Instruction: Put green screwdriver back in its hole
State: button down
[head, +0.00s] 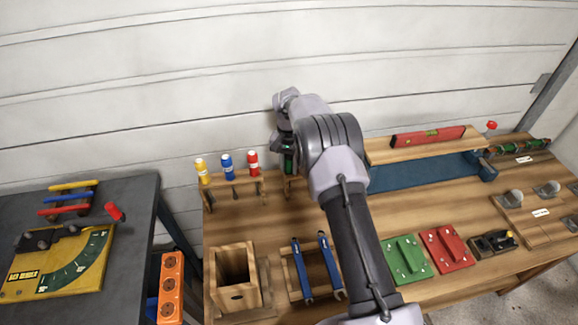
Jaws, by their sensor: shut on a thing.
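The green screwdriver (289,163) shows only as a small green and dark patch under my gripper. My gripper (287,148) is shut on it at the right end of the wooden screwdriver rack (240,183). My arm hides most of the gripper and that end of the rack. I cannot tell whether the screwdriver is in a hole or just above it. Yellow (202,173), blue (227,165) and red (253,163) screwdrivers stand upright in the rack to the left.
The workbench (280,232) holds a wooden box (234,270), a holder with blue wrenches (328,265), green (404,258) and red (444,249) blocks and a blue vise (425,172). A red level (428,136) lies behind. The wall is close behind the rack.

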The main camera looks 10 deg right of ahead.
jog(key=shift+f, duration=0.15)
jog(key=c, duration=0.7)
grip_release()
jog(key=shift+c, duration=0.2)
jog(key=shift+r+p, duration=2.05)
jog(key=shift+r, duration=1.45)
